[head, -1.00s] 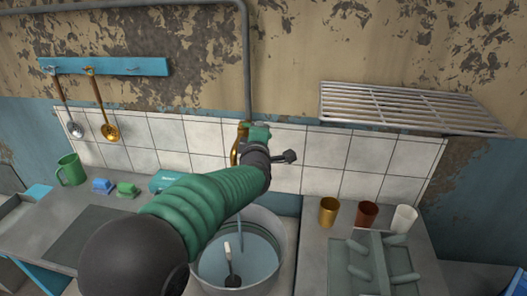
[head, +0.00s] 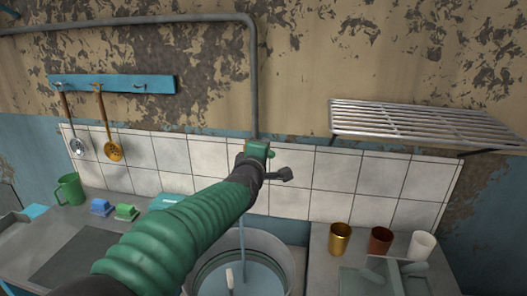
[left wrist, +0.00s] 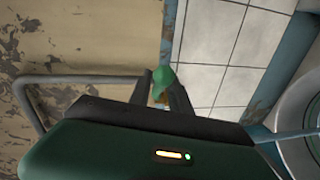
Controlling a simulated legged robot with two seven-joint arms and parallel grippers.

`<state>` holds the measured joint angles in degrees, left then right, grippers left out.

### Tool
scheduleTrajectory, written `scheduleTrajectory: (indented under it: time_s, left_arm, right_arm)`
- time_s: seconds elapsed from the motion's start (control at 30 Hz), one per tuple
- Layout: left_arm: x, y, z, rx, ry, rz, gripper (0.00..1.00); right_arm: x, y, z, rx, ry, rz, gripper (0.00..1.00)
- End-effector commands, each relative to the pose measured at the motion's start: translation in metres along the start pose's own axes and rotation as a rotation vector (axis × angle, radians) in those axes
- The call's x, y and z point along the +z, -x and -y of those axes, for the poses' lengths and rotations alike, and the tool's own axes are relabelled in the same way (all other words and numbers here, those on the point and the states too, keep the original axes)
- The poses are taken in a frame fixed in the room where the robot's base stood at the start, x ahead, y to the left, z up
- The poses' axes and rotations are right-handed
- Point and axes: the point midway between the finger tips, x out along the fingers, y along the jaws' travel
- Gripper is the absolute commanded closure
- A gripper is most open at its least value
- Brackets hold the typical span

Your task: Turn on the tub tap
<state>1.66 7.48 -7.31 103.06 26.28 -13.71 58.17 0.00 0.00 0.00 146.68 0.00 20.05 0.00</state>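The tub tap (head: 258,147) has a green handle and sits at the lower end of the grey wall pipe. In the left wrist view the green handle (left wrist: 163,77) shows between my two dark fingers, with a bit of orange-brass below it. My left gripper (head: 250,163) is at the tap; its fingers (left wrist: 160,90) stand apart on either side of the handle, and I cannot tell whether they press on it. A thin stream of water (head: 241,230) falls below the tap into the metal tub (head: 289,262). My right gripper is not in view.
A wire rack (head: 420,123) juts from the wall at right. Brass (head: 340,238), brown (head: 380,240) and white (head: 421,245) cups stand on the right counter. A green mug (head: 70,188) stands at left, below hanging ladles (head: 113,151). A white-handled utensil (head: 229,278) is in the tub.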

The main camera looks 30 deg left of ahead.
Motion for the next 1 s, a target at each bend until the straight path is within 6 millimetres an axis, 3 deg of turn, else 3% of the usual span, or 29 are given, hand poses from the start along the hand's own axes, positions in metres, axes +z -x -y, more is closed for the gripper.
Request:
scheduleTrajectory:
  time_s: [0.33,0.47,0.57,0.93,1.0]
  left_arm:
    - [0.0,0.001,-0.001,0.002,0.0,0.0,0.65]
    - [0.0,0.011,-0.002,0.004,0.0,0.001,0.65]
    - [0.0,0.032,-0.003,0.004,0.002,0.001,0.65]
    - [-0.002,0.142,-0.004,0.004,0.002,-0.001,0.65]
    - [-0.004,0.144,-0.009,-0.012,-0.004,-0.009,0.65]
  right_arm:
    - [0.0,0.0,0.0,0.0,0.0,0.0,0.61]
    - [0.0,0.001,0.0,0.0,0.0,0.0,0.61]
    - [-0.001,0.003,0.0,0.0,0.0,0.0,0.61]
    - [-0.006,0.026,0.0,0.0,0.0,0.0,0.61]
    - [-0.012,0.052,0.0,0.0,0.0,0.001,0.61]
